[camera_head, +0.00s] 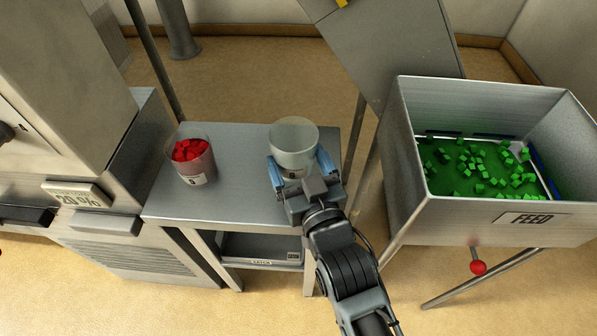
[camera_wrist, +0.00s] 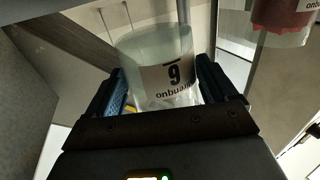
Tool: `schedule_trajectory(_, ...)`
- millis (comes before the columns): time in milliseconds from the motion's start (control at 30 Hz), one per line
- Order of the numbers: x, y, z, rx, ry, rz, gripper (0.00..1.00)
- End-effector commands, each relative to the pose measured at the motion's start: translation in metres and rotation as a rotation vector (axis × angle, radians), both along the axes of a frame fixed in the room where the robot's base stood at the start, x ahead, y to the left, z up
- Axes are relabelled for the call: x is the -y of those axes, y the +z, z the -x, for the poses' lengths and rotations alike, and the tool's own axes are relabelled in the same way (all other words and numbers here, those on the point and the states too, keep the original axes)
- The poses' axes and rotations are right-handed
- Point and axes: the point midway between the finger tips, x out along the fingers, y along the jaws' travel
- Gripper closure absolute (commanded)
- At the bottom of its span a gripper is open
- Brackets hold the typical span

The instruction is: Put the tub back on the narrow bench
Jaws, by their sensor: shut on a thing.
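A frosted, translucent tub (camera_head: 294,143) is between the blue fingers of my gripper (camera_head: 302,172) at the right end of the narrow bench (camera_head: 236,150). My gripper is shut on this tub. In the wrist view the tub (camera_wrist: 160,62) shows a white label with a "9" or "6", seen upside down or not, and my blue fingers (camera_wrist: 163,95) lie on both its sides. It looks empty. The tub appears upright at the bench top; I cannot tell whether its base touches the surface.
A second tub (camera_head: 196,160) with red pieces stands at the bench's left. A grey machine with a "20 %" sign (camera_head: 76,194) is further left. A metal FEED bin (camera_head: 500,215) with green cubes stands at right. A tray (camera_head: 262,247) sits on the bench's lower shelf.

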Motion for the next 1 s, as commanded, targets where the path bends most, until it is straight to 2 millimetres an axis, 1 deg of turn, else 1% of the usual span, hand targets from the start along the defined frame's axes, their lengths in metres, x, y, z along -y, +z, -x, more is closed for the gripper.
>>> schedule_trajectory(100, 0.000, -0.018, 0.000, -0.003, 0.000, 0.001, 0.58)
schedule_trajectory(233, 0.001, -0.033, 0.000, -0.003, -0.001, 0.001, 0.58)
schedule_trajectory(533, 0.001, -0.035, 0.000, 0.000, -0.001, 0.000, 0.58)
schedule_trajectory(667, 0.001, -0.039, 0.000, 0.000, -0.001, 0.000, 0.58)
schedule_trajectory(700, 0.000, -0.039, 0.000, 0.000, -0.001, 0.000, 0.13)
schedule_trajectory(833, 0.000, -0.038, 0.000, 0.000, -0.001, 0.000, 0.00)
schedule_trajectory(1000, 0.000, -0.038, 0.000, 0.000, -0.001, 0.000, 0.00)
